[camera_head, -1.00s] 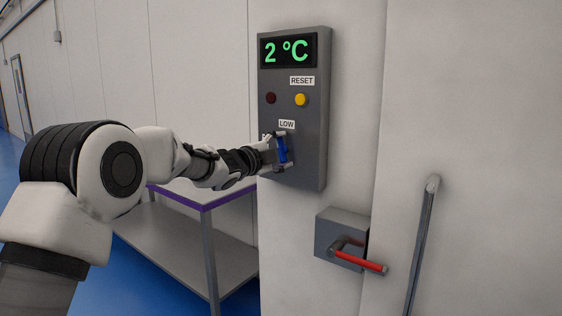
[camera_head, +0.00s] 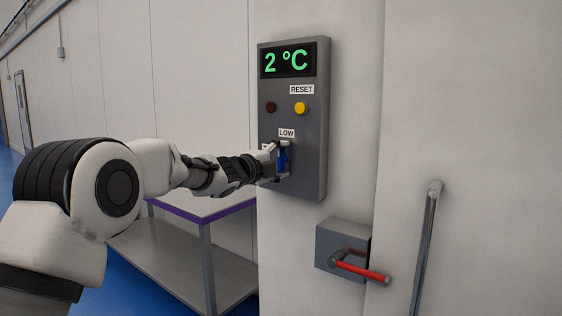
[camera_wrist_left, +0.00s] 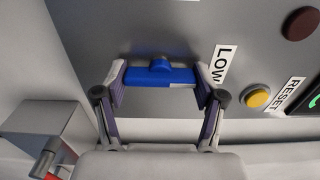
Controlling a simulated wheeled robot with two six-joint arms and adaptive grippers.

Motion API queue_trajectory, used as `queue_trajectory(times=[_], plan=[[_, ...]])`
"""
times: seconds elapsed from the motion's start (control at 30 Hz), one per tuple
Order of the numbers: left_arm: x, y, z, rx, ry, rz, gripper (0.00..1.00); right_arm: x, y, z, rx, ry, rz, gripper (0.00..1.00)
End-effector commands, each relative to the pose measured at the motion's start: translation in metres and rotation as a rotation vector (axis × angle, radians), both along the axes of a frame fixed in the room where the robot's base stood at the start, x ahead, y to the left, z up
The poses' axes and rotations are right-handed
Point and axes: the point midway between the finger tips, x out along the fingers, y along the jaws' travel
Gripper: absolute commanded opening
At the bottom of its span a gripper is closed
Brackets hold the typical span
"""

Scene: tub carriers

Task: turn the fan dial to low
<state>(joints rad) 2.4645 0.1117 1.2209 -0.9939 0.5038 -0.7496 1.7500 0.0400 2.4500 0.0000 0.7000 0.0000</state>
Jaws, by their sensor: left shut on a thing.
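The fan dial (camera_head: 283,159) is a blue bar-shaped knob low on the grey wall panel (camera_head: 312,150), below the LOW label (camera_head: 286,133). It stands about upright in the head view. In the left wrist view, the dial (camera_wrist_left: 158,75) lies across the picture with its right end toward the LOW label (camera_wrist_left: 223,64). My left gripper (camera_head: 281,161) is shut on the dial, one finger at each end; both fingers (camera_wrist_left: 160,83) show in the wrist view. The other dial label is mostly hidden by the gripper. My right gripper is not in view.
The panel also has a green 2 °C display (camera_head: 287,58), a dark red lamp (camera_head: 271,107) and a yellow RESET button (camera_head: 300,108). A grey box with a red handle (camera_head: 360,270) is below right, beside a vertical bar (camera_head: 424,245). A table (camera_head: 205,214) stands below my left arm.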

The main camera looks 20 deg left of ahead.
Motion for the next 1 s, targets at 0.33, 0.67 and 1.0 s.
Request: queue_trajectory(times=[0.33,0.67,1.0], plan=[[0.0,0.0,-0.001,0.0,0.001,0.0,0.95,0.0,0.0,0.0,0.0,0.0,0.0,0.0],[-0.029,0.011,0.0,-0.003,0.002,0.0,0.95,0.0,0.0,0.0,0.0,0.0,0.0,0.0],[-0.103,0.038,-0.001,-0.002,0.002,0.0,0.95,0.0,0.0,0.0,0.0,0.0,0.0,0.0]])
